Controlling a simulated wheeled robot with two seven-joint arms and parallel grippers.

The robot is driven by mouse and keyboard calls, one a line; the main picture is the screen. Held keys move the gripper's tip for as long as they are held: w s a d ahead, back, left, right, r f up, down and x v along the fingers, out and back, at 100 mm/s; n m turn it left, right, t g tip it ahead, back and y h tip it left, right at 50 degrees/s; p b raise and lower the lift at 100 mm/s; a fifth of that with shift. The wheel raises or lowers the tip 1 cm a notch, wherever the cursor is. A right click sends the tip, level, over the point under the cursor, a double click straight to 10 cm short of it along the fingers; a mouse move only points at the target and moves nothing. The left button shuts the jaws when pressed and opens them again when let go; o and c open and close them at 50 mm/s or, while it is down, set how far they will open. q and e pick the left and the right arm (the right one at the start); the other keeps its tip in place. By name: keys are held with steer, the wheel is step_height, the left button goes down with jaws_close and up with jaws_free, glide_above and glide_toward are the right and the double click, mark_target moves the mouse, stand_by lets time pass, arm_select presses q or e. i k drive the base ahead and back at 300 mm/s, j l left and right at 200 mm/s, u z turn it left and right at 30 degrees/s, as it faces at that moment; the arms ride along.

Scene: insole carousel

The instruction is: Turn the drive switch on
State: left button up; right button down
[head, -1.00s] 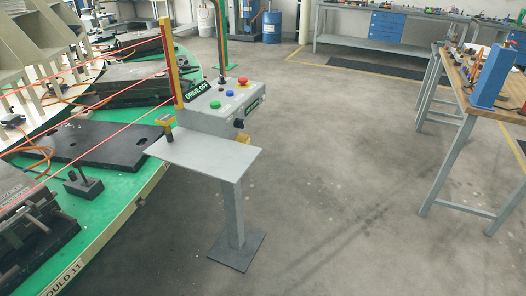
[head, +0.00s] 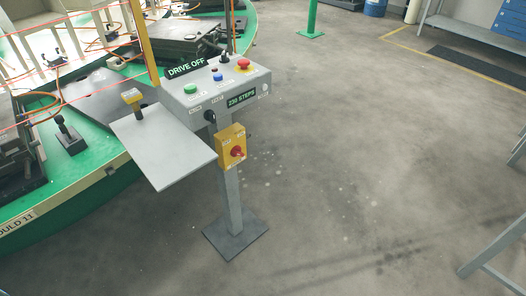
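The grey control box (head: 222,88) stands on a post in the upper middle of the head view. Its tilted sign (head: 186,67) reads "DRIVE OFF", and a small display (head: 241,99) reads "230 STEPS". On its top are a green button (head: 190,89), blue buttons, a small dark switch and a red mushroom button (head: 243,64). A black knob (head: 210,116) is on its front. Below hangs a yellow switch box (head: 231,147) with a red rotary handle (head: 237,152); its labels are too small to read. Neither of my grippers is in view.
A grey shelf plate (head: 163,153) juts out left of the post, with a yellow-topped device at its back edge. The green carousel (head: 88,163) with moulds fills the left, behind red lines. The post's dark foot plate (head: 236,234) is on the floor. Open floor lies to the right.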

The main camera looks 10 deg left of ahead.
mark_target(236, 150)
steer(key=i+l, duration=0.1)
steer(key=l, duration=0.2)
steer(key=i+l+u, duration=0.1)
steer(key=l, duration=0.2)
steer(key=i+l, duration=0.15)
steer(key=l, duration=0.2)
steer(key=i+l+u, duration=0.1)
steer(key=l, duration=0.2)
